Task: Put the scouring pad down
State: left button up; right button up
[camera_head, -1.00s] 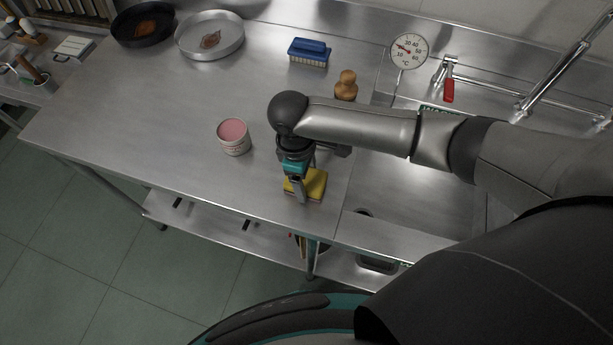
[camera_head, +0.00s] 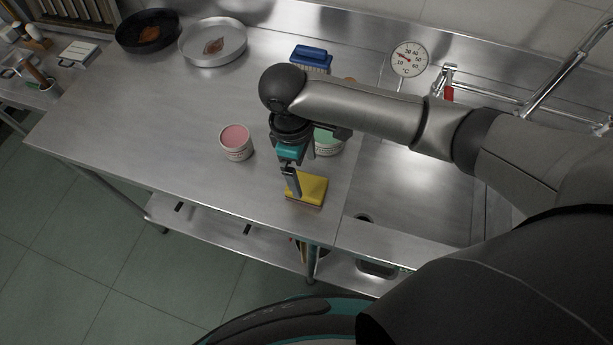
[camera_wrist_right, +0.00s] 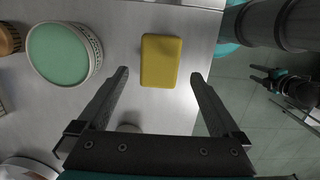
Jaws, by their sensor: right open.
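The yellow scouring pad (camera_head: 309,187) lies flat on the steel counter near its front edge, left of the sink. It also shows whole in the right wrist view (camera_wrist_right: 161,60). My right gripper (camera_head: 292,183) is open and empty above the pad. In the right wrist view its fingers (camera_wrist_right: 158,76) are spread wider than the pad, with a gap on each side. A small dark shape with teal (camera_wrist_right: 285,83) at the right of the wrist view looks like my left gripper; its jaw state is unclear.
A pink-topped tin (camera_head: 236,142) stands left of my right gripper, and a green-topped tin (camera_head: 327,141) stands close behind it. A blue brush (camera_head: 311,58), a dial thermometer (camera_head: 408,60) and two pans stand farther back. The sink (camera_head: 410,195) is to the right.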

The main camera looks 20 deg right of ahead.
aim_at(301, 183)
jog(key=r, duration=0.5)
jog(key=shift+w+a, duration=0.15)
jog(key=shift+a, duration=0.15)
